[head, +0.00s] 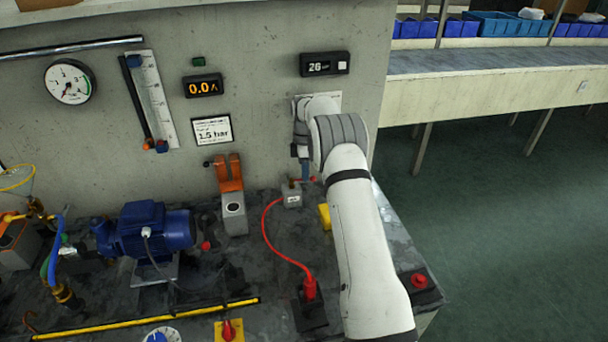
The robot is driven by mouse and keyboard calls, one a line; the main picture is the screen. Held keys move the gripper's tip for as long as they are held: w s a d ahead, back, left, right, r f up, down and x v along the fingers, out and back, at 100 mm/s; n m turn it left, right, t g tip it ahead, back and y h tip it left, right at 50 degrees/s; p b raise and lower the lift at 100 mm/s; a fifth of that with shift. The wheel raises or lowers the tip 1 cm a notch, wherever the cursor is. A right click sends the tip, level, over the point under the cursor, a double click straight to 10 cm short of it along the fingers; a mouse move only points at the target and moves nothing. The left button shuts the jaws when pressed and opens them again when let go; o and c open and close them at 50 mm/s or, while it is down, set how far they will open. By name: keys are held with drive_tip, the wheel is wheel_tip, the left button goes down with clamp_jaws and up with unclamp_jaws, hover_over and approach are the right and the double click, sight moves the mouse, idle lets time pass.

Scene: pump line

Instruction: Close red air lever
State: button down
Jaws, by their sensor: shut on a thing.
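The red air lever (311,180) shows as a small red handle at the top right of a small grey valve block (292,196), on the bench near the wall. My gripper (302,156) points down just above the block, beside my white wrist. It is shut on the lever, though the fingertips are small and partly hidden, so the exact contact is unclear. A blue part shows just above the lever.
A red cable (269,240) runs from the block to a red plug (310,289). An orange bracket (230,175) and a blue motor (155,230) stand to the left. Gauges and displays hang on the wall. A red button (419,281) is at the bench's right edge. Open floor lies right.

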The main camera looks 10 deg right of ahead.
drive_tip(key=shift+w+n, duration=0.35)
drive_tip(key=shift+n, duration=0.35)
drive_tip(key=c, duration=1.5)
unclamp_jaws()
